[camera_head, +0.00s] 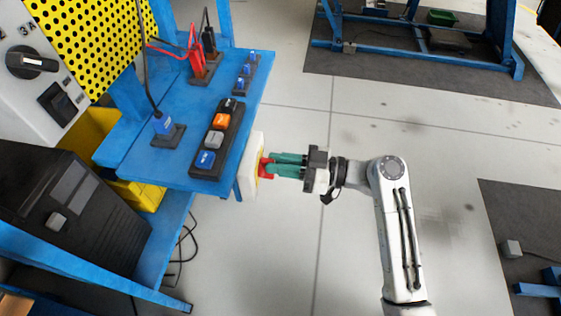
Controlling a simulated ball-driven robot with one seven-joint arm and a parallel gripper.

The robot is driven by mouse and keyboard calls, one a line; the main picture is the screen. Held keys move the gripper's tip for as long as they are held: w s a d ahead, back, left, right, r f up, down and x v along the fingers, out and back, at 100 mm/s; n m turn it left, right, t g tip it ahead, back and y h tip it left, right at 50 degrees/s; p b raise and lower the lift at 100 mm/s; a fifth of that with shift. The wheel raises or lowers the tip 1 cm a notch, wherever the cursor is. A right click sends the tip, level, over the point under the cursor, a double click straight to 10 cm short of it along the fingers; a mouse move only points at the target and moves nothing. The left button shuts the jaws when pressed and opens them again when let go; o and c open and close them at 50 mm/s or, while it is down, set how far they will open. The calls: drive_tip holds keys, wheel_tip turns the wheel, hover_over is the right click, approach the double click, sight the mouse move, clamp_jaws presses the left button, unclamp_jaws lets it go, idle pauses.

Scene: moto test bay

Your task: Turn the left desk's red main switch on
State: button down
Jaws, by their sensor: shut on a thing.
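The red main switch (264,167) sits on a pale box with a yellow plate (252,160) at the right edge of the blue desk (150,172). My gripper (271,165) has green fingers and reaches it from the right. The fingers are shut on the red switch and partly hide it. The switch's exact turn angle is too small to tell.
On the desk stand a strip of coloured buttons (219,135), a blue connector (163,125) and red and black plugs (203,57). A black machine (70,215) stands at the lower left. Loose cables (184,240) lie under the desk.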

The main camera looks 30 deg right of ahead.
drive_tip(key=m, duration=0.1)
drive_tip(key=m+p, duration=0.1)
drive_tip(key=m, duration=0.1)
drive_tip(key=w+m+p, duration=0.1)
drive_tip(key=m, duration=0.1)
drive_tip(key=shift+d, duration=0.3)
drive_tip(key=m+p, duration=0.2)
drive_tip(key=m, duration=0.2)
drive_tip(key=shift+w+d+f+m+p, duration=0.2)
drive_tip(key=shift+w+f+m+p, duration=0.1)
drive_tip(key=shift+p, duration=0.1)
drive_tip(key=shift+w+d+f+m+p, duration=0.1)
drive_tip(key=shift+f+m+p, duration=0.2)
drive_tip(key=shift+m+p, duration=0.75)
drive_tip(key=shift+w+d+f+m+p, duration=0.1)
drive_tip(key=shift+f+m+p, duration=0.3)
drive_tip(key=shift+m, duration=1.3)
drive_tip(key=shift+d+f+m+p, duration=0.1)
drive_tip(key=shift+f+m+p, duration=0.15)
drive_tip(key=shift+m+p, duration=0.85)
drive_tip(key=shift+m, duration=0.35)
drive_tip(key=c, duration=1.1)
unclamp_jaws()
drive_tip(key=shift+a, duration=0.1)
drive_tip(key=shift+o, duration=0.2)
